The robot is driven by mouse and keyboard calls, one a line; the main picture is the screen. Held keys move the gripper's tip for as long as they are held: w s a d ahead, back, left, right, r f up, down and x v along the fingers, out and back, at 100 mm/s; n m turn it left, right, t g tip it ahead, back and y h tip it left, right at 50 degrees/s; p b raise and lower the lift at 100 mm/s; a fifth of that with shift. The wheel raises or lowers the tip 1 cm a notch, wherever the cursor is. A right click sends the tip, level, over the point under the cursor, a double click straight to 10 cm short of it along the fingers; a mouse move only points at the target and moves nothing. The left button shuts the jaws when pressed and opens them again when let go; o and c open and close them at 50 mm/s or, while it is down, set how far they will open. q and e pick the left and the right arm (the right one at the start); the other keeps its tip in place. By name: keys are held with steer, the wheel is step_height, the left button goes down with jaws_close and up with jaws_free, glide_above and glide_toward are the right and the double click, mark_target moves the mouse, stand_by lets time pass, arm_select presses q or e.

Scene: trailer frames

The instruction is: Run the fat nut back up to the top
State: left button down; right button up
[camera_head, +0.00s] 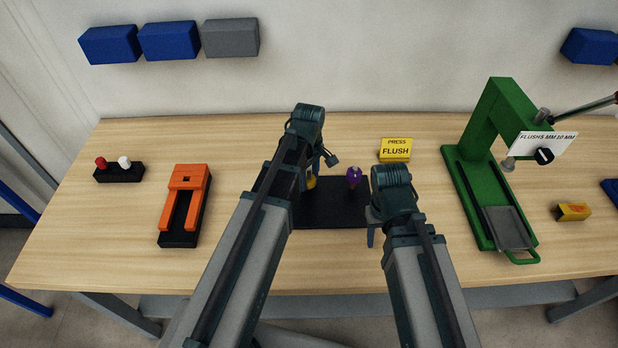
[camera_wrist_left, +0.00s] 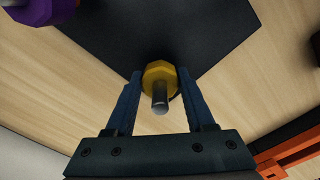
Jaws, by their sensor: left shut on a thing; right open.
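A yellow many-sided nut (camera_wrist_left: 160,78) sits on a grey rod between the fingers of my left gripper (camera_wrist_left: 158,76), which is shut on it. In the head view the yellow nut (camera_head: 311,182) is mostly hidden by my left gripper (camera_head: 314,171). A purple nut-like piece (camera_head: 353,177) stands on the black mat (camera_head: 330,215), right of the yellow one. It also shows at the upper left corner of the left wrist view (camera_wrist_left: 38,8). My right gripper (camera_head: 372,228) is open and empty by the mat's right edge. I cannot tell which nut is the fat one.
An orange fork-shaped fixture (camera_head: 185,195) and a black block with red and white knobs (camera_head: 119,173) are at left. A green press (camera_head: 465,185) stands at right, with a yellow block (camera_head: 573,211) beside it. A yellow sign (camera_head: 396,150) stands behind the mat.

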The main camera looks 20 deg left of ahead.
arm_select(q)
steer(key=n, duration=0.5)
steer(key=shift+n, duration=0.4)
steer(key=n, duration=1)
steer(key=shift+a+n, duration=0.1)
steer(key=shift+n, duration=2.4)
steer(key=shift+c, duration=1.4)
jaws_free()
steer(key=shift+r, duration=0.15)
arm_select(e)
steer(key=shift+r, duration=0.1)
